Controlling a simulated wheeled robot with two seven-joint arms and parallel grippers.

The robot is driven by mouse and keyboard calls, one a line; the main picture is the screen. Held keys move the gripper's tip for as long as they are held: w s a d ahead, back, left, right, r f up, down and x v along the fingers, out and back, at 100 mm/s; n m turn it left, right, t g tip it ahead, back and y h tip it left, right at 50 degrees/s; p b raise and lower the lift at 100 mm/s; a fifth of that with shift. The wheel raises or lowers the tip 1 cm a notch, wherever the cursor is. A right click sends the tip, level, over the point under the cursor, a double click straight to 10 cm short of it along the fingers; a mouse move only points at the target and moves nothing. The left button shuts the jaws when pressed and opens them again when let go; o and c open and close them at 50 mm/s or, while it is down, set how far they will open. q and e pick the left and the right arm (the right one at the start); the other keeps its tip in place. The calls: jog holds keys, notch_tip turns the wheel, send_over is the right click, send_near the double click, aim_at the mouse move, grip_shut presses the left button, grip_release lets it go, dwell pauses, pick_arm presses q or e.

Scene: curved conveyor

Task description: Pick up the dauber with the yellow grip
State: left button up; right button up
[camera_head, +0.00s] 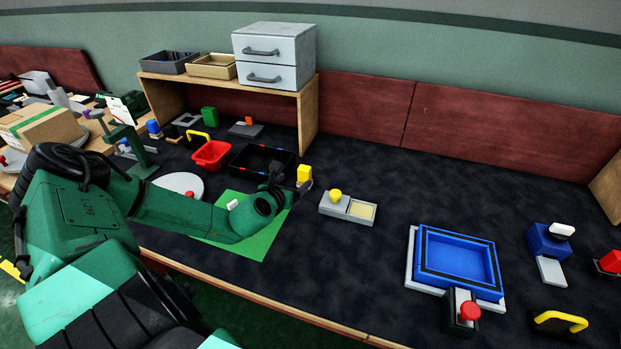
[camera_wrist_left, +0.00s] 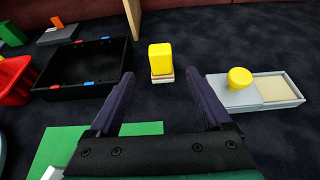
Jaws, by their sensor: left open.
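A round yellow grip (camera_head: 336,195) stands on the left part of a grey holder (camera_head: 362,216) with a beige pad at its right; I take it for the dauber. In the left wrist view the round yellow grip (camera_wrist_left: 239,79) is right of my fingers. A squarer yellow block (camera_wrist_left: 160,58) on a thin pale base stands straight beyond the finger gap; it shows in the head view (camera_head: 304,173) behind my gripper. My left gripper (camera_head: 289,187) is open and empty, with purple fingers apart in the left wrist view (camera_wrist_left: 157,82). My right gripper is out of view.
A black tray (camera_wrist_left: 84,68) and a red bin (camera_head: 211,154) stand left of the yellow block. A green mat (camera_head: 243,242) lies under my arm. A blue tray (camera_head: 459,259) is at the right. Dark table is clear behind the grey holder.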

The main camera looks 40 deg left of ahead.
aim_at(308, 167)
pick_arm(q)
jog(key=x, duration=0.4)
jog(key=shift+w+r+b, duration=0.15)
jog(key=shift+r+b, duration=0.1)
jog(key=shift+b, duration=0.05)
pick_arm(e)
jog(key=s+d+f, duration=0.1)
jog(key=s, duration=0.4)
pick_arm(q)
jog(key=b+x, duration=0.1)
jog(key=x, duration=0.7)
jog(key=shift+w+f, duration=0.2)
jog(key=shift+f, duration=0.1)
jog(key=shift+s+r, duration=0.1)
jog(key=shift+s, duration=0.05)
jog(key=c, duration=0.6)
grip_shut()
jog(key=shift+r+p, duration=0.3)
jog(key=shift+r, duration=0.15)
notch_tip(308, 167, up, 19)
jog(key=p, duration=0.6)
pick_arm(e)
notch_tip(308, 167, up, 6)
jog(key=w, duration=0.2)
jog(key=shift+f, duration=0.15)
